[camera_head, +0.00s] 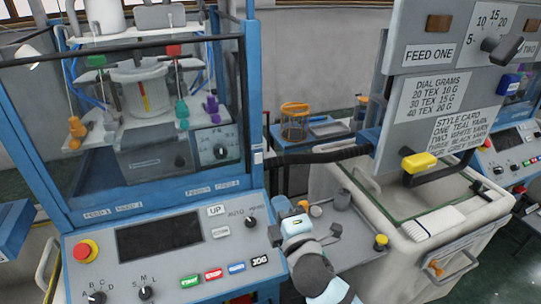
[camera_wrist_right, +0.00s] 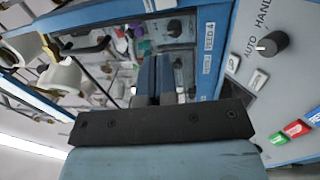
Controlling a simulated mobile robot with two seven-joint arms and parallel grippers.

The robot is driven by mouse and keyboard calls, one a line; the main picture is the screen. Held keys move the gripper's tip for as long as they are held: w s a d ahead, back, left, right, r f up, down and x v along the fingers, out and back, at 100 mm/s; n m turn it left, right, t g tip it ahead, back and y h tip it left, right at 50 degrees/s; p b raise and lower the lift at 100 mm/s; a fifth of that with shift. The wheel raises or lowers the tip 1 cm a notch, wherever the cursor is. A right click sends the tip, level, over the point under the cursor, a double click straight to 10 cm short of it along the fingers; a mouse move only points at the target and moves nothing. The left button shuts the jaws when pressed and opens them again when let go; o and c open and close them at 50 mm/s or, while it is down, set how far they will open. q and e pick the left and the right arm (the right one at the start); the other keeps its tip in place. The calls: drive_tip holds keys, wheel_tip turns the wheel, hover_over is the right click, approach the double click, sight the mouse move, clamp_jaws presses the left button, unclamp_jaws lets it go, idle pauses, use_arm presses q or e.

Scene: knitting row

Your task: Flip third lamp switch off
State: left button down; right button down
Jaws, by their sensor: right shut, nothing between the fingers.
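I cannot pick out a lamp switch with certainty in either view. The knitting machine's sloped control panel (camera_head: 185,240) carries a dark screen, several coloured buttons and dark knobs. One knob (camera_head: 251,222) is marked AUTO, and it also shows in the right wrist view (camera_wrist_right: 273,43). My right gripper (camera_head: 282,204) is just right of this panel, in front of the grey cart. In the wrist view its fingers (camera_wrist_right: 159,70) are together, with nothing between them, pointing toward the blue frame. My left gripper is not in view.

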drive_tip(key=shift+w+r, duration=0.1)
drive_tip(key=shift+r, duration=0.2)
drive_tip(key=shift+a, duration=0.1)
drive_tip(key=p, duration=0.3)
approach(257, 155)
drive_tip(key=x, duration=0.7)
drive_tip(key=shift+r, duration=0.1)
drive_tip(key=shift+w+a, duration=0.1)
drive_tip(key=shift+w, duration=0.15)
